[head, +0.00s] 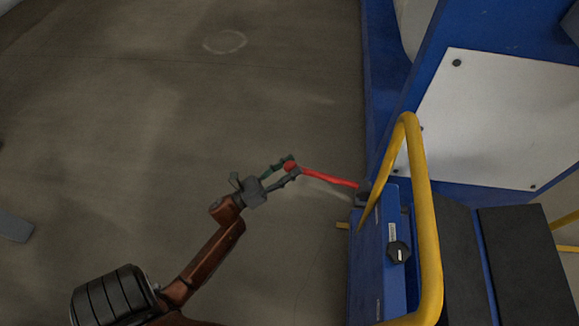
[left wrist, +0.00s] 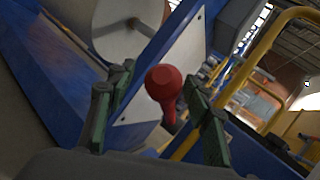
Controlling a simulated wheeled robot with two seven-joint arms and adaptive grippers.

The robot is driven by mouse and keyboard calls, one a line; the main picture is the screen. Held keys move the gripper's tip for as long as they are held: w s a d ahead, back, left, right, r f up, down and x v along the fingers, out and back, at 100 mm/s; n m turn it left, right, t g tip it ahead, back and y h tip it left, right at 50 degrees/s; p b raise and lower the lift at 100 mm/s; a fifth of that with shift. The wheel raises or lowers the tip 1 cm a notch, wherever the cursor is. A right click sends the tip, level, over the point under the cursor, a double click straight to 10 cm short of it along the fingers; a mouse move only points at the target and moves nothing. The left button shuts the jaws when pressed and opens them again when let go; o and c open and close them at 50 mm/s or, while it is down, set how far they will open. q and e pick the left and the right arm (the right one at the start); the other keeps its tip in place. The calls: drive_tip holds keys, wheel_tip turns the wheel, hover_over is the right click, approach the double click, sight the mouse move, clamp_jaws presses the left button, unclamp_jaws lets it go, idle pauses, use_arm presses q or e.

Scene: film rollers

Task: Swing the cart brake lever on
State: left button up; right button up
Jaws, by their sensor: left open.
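The brake lever (head: 328,178) is a red bar that sticks out to the left from the blue cart housing (head: 369,255). It ends in a rounded red knob. My left gripper (head: 291,168) is open at the knob end of the lever, with its fingers on either side of it. In the left wrist view the red knob (left wrist: 165,84) sits between the two green-padded fingers (left wrist: 160,100). I cannot tell whether either finger touches it. My right gripper is in neither view.
A yellow tubular rail (head: 425,215) arches over the housing just right of the lever. A black dial (head: 398,252) is on the housing. Blue machinery with a white panel (head: 500,115) stands behind.

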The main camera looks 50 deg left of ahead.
use_arm(q)
drive_tip(key=v, duration=1.2)
idle(0.4)
